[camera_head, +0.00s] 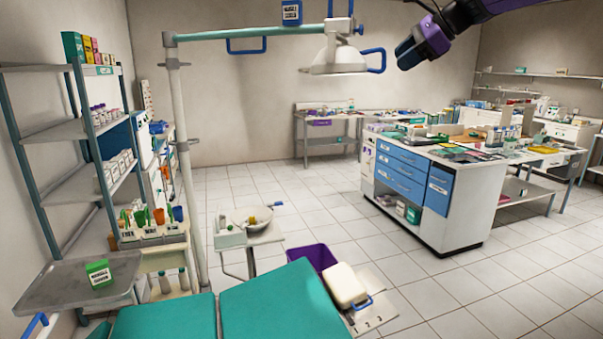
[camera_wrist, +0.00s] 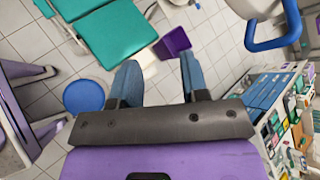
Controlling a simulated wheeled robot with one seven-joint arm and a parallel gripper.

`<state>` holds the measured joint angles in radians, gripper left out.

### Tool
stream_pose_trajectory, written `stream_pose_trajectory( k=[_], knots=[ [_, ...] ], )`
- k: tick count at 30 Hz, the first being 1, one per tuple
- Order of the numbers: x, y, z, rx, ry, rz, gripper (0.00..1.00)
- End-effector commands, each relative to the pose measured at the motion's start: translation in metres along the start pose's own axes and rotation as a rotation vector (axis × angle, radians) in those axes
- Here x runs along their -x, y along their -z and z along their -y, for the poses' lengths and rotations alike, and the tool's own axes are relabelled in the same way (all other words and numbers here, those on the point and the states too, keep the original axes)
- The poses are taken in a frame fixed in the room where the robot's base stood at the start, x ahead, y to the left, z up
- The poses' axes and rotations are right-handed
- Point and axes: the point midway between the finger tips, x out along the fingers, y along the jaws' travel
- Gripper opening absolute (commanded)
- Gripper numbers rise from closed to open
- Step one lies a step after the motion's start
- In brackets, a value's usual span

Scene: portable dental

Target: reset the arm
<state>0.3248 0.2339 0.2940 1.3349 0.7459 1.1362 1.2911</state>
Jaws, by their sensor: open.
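My arm, purple and black, reaches in from the top right of the head view. My gripper (camera_head: 408,52) is at its end, raised in the air to the right of the dental lamp (camera_head: 338,60). In the wrist view my gripper (camera_wrist: 160,80) shows two blue fingers spread apart with nothing between them. The floor, the purple bin (camera_wrist: 174,42) and the teal chair (camera_wrist: 118,35) show far beyond the fingertips.
The lamp's blue handle (camera_head: 374,61) is close to my gripper's left. A grey tray (camera_head: 60,288) holds a green box (camera_head: 98,273). A shelf rack (camera_head: 70,130) stands left. A blue-drawered cabinet (camera_head: 402,168) stands right.

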Motion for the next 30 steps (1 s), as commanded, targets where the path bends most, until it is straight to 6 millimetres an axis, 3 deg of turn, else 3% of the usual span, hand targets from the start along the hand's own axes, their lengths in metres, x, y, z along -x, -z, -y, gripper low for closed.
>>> stream_pose_trajectory(
  k=[1, 6, 13, 20, 30],
  knots=[
    [0.004, -0.008, -0.020, 0.069, -0.014, -0.042, 0.41],
    [0.017, -0.018, -0.084, 0.310, -0.073, -0.170, 0.41],
    [0.042, -0.017, -0.175, 0.632, -0.179, -0.315, 0.41],
    [0.069, 0.000, -0.271, 0.947, -0.307, -0.419, 0.41],
    [0.098, 0.047, -0.410, 1.394, -0.526, -0.486, 0.41]
  ],
)
